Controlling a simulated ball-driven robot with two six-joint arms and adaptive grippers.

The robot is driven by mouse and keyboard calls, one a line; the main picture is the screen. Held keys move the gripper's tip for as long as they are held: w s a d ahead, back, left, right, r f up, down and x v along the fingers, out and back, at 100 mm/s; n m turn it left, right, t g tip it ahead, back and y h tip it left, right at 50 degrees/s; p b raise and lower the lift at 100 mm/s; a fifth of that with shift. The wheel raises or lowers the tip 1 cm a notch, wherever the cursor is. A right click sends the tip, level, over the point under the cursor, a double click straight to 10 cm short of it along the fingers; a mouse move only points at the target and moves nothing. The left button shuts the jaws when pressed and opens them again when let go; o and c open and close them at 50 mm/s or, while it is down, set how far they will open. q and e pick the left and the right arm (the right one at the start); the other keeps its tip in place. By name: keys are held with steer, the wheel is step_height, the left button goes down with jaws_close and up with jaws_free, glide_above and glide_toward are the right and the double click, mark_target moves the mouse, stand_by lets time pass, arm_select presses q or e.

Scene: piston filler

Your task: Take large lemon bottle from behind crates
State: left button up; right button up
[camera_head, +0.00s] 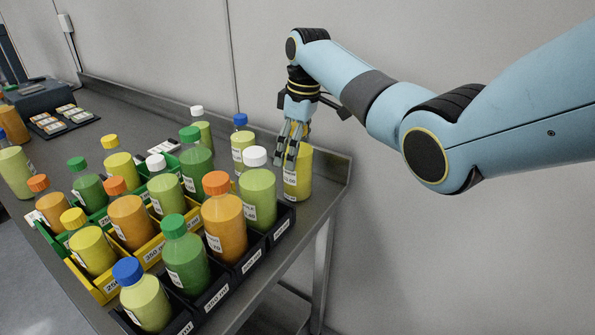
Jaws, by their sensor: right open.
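A large yellow bottle (298,183) with a white label stands upright behind the black crates, near the far right corner of the table. It looks like the lemon bottle, but its label is not readable. My right gripper (290,155) points down at the top of this bottle, its fingers open. The fingers overlap the bottle's upper part and hide its cap. I cannot tell whether they touch it. The black crates (249,262) in front hold large bottles, among them a light green one with a white cap (258,198) close beside the yellow bottle. My left gripper is out of view.
A blue-capped bottle (242,150) stands just left of my right gripper. Green crates and yellow crates (112,287) with several bottles fill the middle. The wall is close behind, and the table's raised rim (334,157) ends at the right.

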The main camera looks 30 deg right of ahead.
steer(key=shift+f, duration=0.4)
steer(key=shift+c, duration=0.4)
steer(key=shift+w+r, duration=0.1)
steer(key=c, duration=1.7)
